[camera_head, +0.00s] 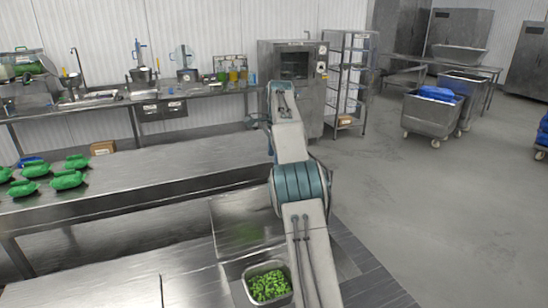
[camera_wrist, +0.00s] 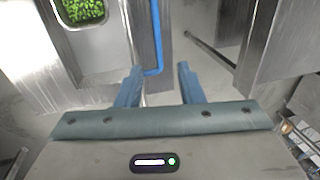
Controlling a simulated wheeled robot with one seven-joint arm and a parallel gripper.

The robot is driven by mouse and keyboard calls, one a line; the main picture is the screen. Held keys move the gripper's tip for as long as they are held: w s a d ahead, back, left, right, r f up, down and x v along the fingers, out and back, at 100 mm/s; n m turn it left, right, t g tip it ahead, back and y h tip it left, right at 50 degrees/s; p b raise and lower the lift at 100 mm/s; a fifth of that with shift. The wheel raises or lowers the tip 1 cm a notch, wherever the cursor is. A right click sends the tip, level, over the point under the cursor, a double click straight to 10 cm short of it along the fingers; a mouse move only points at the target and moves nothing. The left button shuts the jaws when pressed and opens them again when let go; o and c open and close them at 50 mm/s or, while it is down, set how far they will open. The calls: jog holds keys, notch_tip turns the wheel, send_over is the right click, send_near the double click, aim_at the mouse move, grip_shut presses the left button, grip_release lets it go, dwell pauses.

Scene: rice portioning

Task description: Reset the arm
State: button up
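My arm reaches forward in the head view, past the right end of the steel table (camera_head: 130,180); its gripper is hidden there. In the wrist view my gripper (camera_wrist: 161,82) shows two blue fingers spread apart with an open gap. Nothing is held between the fingers. Behind the gap are a steel post and a thin blue tube (camera_wrist: 158,50).
A steel pan of green pieces (camera_head: 268,284) sits low beside my arm; a similar green-filled pan (camera_wrist: 82,12) shows in the wrist view. Several green bags (camera_head: 66,180) lie on the table's left.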

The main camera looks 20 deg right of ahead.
dwell(0.3)
jog(key=s+a+r+n+b, duration=0.1)
jog(key=s+a+n, duration=0.2)
jog(key=s, duration=0.4)
jog(key=s+a+r+n+t+b, duration=0.1)
jog(key=s+a+r+n, duration=0.15)
jog(key=s, duration=0.45)
jog(key=s+a+r+n+b, duration=0.1)
jog(key=s+a+n, duration=0.25)
jog(key=s, duration=0.25)
jog(key=s+a+f+n, duration=0.2)
jog(key=s+f+n, duration=0.1)
jog(key=s, duration=0.5)
jog(key=s+a+f+n+b, duration=0.1)
jog(key=s+a+f+n, duration=0.1)
jog(key=s+f, duration=0.4)
jog(key=s+a+f+n+b, duration=0.1)
jog(key=s+a+f+n, duration=0.2)
jog(key=s, duration=0.7)
jog(key=shift+s+f+n+t, duration=0.3)
jog(key=shift+s+f, duration=0.05)
jog(key=shift+f, duration=0.55)
